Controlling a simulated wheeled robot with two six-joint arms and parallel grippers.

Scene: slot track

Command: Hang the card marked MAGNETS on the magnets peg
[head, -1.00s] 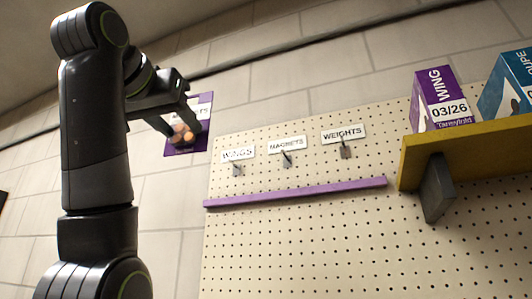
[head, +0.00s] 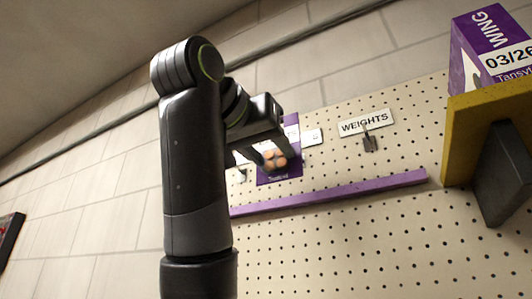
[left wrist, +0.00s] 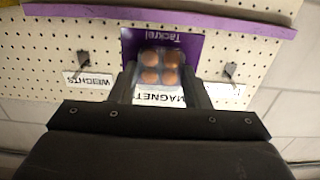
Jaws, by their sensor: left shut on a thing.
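My left gripper (head: 262,158) is shut on the purple card (head: 291,170), which has a clear pack of several round copper-coloured pieces. In the left wrist view the card (left wrist: 188,44) is upside down between the fingers (left wrist: 158,88), with MAGNETS partly readable on its white label. The card is in front of the middle of the peg row. The magnets peg is hidden behind the card and gripper; only the end of its white sign (head: 312,137) shows. I cannot tell whether the card touches the peg. My right gripper is not in view.
The weights peg (head: 369,144) under the WEIGHTS sign (head: 365,123) and the wings peg (left wrist: 230,71) flank the card, both bare. A purple strip (head: 340,193) runs below on the pegboard (head: 330,240). A yellow shelf (head: 463,140) with a WING box (head: 485,50) is at right.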

